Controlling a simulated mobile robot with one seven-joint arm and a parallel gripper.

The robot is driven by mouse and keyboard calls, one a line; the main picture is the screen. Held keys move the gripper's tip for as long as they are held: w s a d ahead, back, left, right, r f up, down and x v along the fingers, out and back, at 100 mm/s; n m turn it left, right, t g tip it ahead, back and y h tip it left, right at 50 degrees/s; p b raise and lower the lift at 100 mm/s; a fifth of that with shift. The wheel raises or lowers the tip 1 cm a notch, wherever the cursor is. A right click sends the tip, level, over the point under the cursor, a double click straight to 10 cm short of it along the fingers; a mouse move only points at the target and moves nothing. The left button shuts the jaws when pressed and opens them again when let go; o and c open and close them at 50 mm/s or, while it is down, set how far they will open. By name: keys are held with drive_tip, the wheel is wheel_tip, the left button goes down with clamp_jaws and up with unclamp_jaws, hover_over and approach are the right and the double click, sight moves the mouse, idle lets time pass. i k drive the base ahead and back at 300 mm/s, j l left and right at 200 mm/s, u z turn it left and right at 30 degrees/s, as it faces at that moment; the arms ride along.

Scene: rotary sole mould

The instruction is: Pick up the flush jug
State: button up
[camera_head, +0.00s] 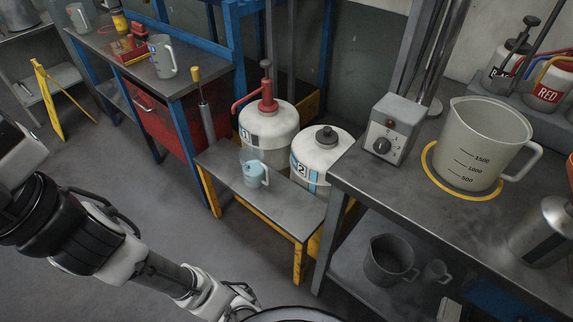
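No label marks any jug as the flush jug, so I cannot tell for certain which it is. A small pale blue jug (256,174) with a handle on its right stands upright on the low bench, in front of two white drums. A large translucent measuring jug (472,145) with marks 500 to 1500 stands inside a yellow ring on the right table. A pale jug (161,56) stands on the workbench at the upper left, and another (79,18) is farther back. A dark jug (390,260) is on the shelf under the right table. My gripper's fingers are not visible; my arm runs along the lower left.
Drum 1 (269,125) with a red pump and drum 2 (322,150) stand close behind the low bench (285,205). A grey control box (393,125) sits on the right table (400,185). A metal can (545,232) is at the right edge. The floor at left is mostly clear.

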sight(255, 174)
drive_tip(key=u, duration=0.35)
drive_tip(key=z, duration=1.75)
drive_tip(key=u, duration=1.75)
drive_tip(key=i+j+u, duration=0.1)
drive_tip(key=i+u, duration=0.6)
drive_tip(key=i, duration=0.15)
